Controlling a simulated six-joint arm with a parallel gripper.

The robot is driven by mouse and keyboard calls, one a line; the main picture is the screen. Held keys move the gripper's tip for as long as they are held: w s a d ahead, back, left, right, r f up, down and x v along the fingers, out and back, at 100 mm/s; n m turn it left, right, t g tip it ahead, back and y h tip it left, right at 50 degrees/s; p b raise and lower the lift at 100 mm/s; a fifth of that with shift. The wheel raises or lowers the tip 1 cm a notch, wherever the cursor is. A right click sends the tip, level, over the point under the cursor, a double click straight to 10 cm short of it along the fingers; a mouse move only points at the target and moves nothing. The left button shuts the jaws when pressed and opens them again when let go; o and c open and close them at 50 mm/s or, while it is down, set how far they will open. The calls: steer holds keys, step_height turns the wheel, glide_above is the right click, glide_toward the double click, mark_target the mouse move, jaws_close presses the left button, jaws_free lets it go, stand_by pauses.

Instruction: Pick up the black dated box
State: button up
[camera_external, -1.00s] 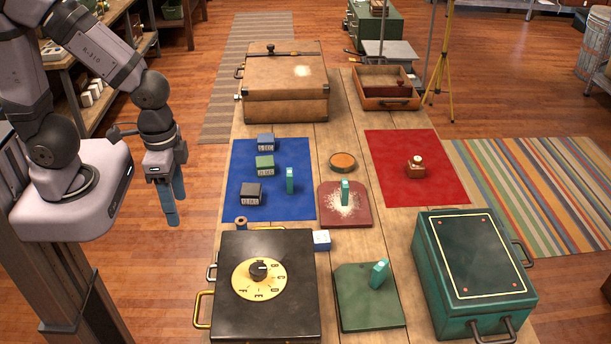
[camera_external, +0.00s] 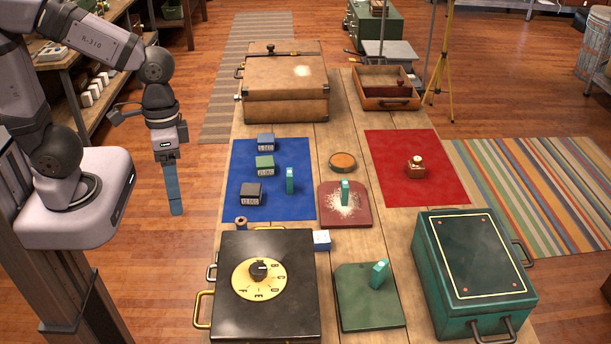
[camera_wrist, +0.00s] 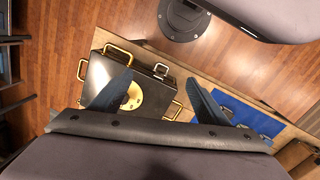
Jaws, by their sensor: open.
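The black dated box (camera_external: 251,194) is a small dark block with a pale printed label on its front. It sits at the lower left of the blue mat (camera_external: 272,209). A green dated box (camera_external: 264,165) and a blue dated box (camera_external: 265,142) stand behind it on the mat. My gripper (camera_external: 175,212) hangs empty over the floor, left of the table and apart from the boxes. In the wrist view my gripper (camera_wrist: 156,75) has its two fingers spread, and the blue mat (camera_wrist: 240,112) is partly hidden by the right finger.
A black case with a yellow dial (camera_external: 289,303) stands in front of the mat, beside a small spool (camera_external: 241,223). A teal block (camera_external: 290,180) stands right of the black box. A tan case (camera_external: 285,103) is behind. A red mat (camera_external: 440,190) and green case (camera_external: 470,265) are right.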

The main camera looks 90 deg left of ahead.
steer(key=w+a+f+n+t+h+b, duration=0.3)
steer(key=w+a+n+b, duration=0.2)
steer(key=n+b, duration=0.3)
steer(key=w+a+f+n+t+h+b, duration=0.25)
steer(key=w+a+n+t+b, duration=0.2)
steer(key=n+b, duration=0.4)
steer(key=s+a+r+n+t+y+b, duration=0.25)
steer(key=a+n+t, duration=0.2)
steer(key=a, duration=0.35)
steer(key=s+a+r+n+t+y+b, duration=0.1)
steer(key=a+r+n+t+b, duration=0.2)
steer(key=a+n, duration=0.4)
steer(key=s+a+r+n+t+y+b, duration=0.1)
steer(key=s+a+n+t+y+b, duration=0.2)
steer(key=a, duration=0.6)
steer(key=h, duration=0.1)
glide_toward(248, 188)
steer(key=shift+w+d+f+n+b, duration=0.1)
steer(key=shift+w+d+n+b, duration=0.15)
steer(key=shift+w, duration=0.35)
steer(key=shift+w+d+n+b, duration=0.15)
steer(key=shift+w+d, duration=0.1)
steer(key=shift+w, duration=0.4)
steer(key=shift+w+f+p, duration=0.1)
steer(key=shift+w+p, duration=0.8)
steer(key=shift+w, duration=2.8)
steer(key=c, duration=1.2)
